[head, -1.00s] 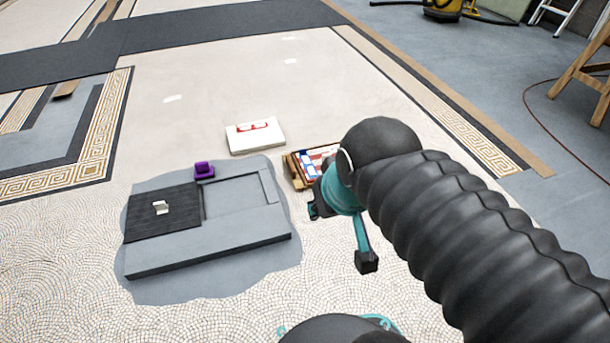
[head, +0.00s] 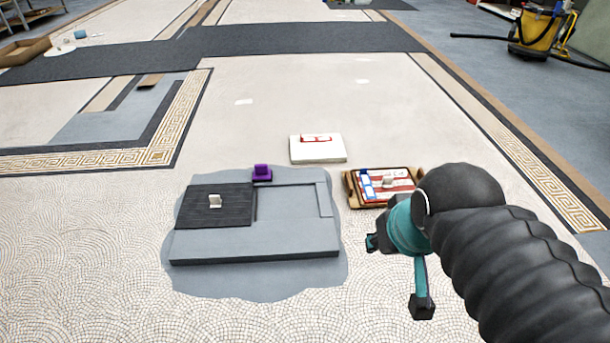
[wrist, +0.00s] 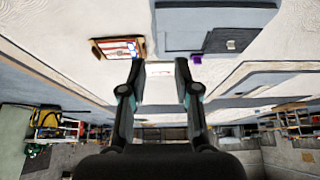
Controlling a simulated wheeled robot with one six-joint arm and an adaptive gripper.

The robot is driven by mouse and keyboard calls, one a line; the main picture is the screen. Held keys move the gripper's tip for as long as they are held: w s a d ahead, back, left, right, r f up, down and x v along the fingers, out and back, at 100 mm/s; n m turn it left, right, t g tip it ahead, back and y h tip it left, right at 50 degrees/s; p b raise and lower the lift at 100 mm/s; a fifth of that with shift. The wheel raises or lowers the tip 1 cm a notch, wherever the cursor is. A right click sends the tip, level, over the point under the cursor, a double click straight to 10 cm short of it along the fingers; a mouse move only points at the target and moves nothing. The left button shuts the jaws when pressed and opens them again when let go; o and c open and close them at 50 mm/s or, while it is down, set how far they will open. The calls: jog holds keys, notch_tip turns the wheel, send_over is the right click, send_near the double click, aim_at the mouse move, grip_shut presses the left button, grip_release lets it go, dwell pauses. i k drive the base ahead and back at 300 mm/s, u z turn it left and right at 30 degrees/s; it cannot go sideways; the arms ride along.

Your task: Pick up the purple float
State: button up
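The purple float (head: 262,173) is a small block with a raised handle. It sits at the back edge of the grey slab (head: 255,253), just right of the dark ribbed panel (head: 213,212). In the wrist view it shows small and purple (wrist: 196,59), beyond and right of my fingertips. My gripper (head: 395,275) is right of the slab in the head view, apart from the float. In the wrist view my gripper (wrist: 160,72) has its fingers wide apart with nothing between them.
A white box with red marks (head: 317,152) lies behind the slab. A wooden tray (head: 347,190) holding a striped panel with a pale knob lies near my arm. A yellow machine (head: 537,35) stands far back right. Patterned floor lies open to the left.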

aim_at(261, 173)
jog(key=k, duration=0.6)
jog(key=u, duration=0.75)
jog(key=i, duration=0.75)
jog(key=u, duration=0.45)
jog(key=i, duration=0.75)
jog(key=z, duration=0.7)
jog(key=i, duration=0.55)
jog(key=z, duration=0.5)
